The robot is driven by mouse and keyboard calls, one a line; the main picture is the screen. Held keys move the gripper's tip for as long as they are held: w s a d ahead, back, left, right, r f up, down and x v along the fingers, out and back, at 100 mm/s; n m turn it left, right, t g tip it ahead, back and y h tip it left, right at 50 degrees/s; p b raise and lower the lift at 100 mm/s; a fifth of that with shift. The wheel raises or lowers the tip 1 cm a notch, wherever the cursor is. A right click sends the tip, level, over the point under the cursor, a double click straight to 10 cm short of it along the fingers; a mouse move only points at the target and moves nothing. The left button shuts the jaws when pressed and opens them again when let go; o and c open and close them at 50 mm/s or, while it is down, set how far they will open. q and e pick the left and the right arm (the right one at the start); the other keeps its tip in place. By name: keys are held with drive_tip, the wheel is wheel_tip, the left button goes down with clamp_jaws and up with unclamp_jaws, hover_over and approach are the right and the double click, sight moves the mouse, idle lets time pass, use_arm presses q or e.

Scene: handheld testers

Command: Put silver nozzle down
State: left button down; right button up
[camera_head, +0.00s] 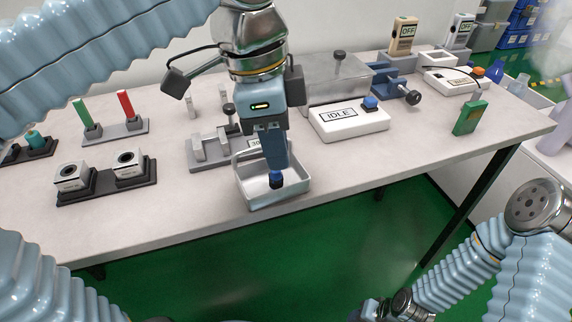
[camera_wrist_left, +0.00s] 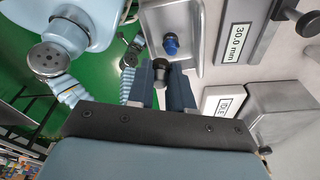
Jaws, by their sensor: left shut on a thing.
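My left gripper (camera_head: 275,165) points down over the metal tray (camera_head: 298,190) at the table's front edge. In the left wrist view, its fingers (camera_wrist_left: 161,75) are shut on a small dark, round-ended piece (camera_wrist_left: 161,66). I cannot make out a silver colour on it, so I cannot confirm that it is the silver nozzle. A blue and dark small part (camera_head: 276,182) shows in the tray just below the fingertips; its blue top (camera_wrist_left: 171,43) also shows in the left wrist view. Whether the held piece touches the tray is unclear. My right arm is at the lower right, its jaws unclear.
A grey fixture (camera_head: 210,152) stands left of the tray, and a white IDLE box (camera_head: 350,124) to its right. A dark base (camera_head: 107,182) with two boxed parts is at front left. A green part (camera_head: 470,117) stands at right.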

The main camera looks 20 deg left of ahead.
sight(290, 183)
use_arm(q)
drive_tip(key=shift+w+d+f, duration=0.2)
drive_tip(key=shift+w+f, duration=0.2)
drive_tip(key=shift+f, duration=0.25)
drive_tip(key=shift+w+d+f+b, duration=0.1)
drive_tip(key=shift+w+f+b, duration=0.1)
drive_tip(key=shift+f, duration=0.55)
drive_tip(key=shift+w+d+f+b, duration=0.1)
drive_tip(key=shift+w+f+b, duration=0.1)
drive_tip(key=shift+f, duration=0.5)
drive_tip(key=shift+w+d+f+b, duration=0.1)
drive_tip(key=shift+w+f, duration=0.1)
drive_tip(key=shift+f, duration=0.55)
drive_tip(key=shift+f, duration=0.15)
drive_tip(key=c, duration=1.3)
unclamp_jaws()
drive_tip(key=shift+a+r, duration=0.1)
drive_tip(key=shift+r, duration=0.4)
wheel_tip(290, 183, up, 11)
drive_tip(key=a+p, duration=0.1)
drive_tip(key=p, duration=0.2)
drive_tip(key=shift+s+a+r, duration=0.15)
drive_tip(key=shift+s+a, duration=0.15)
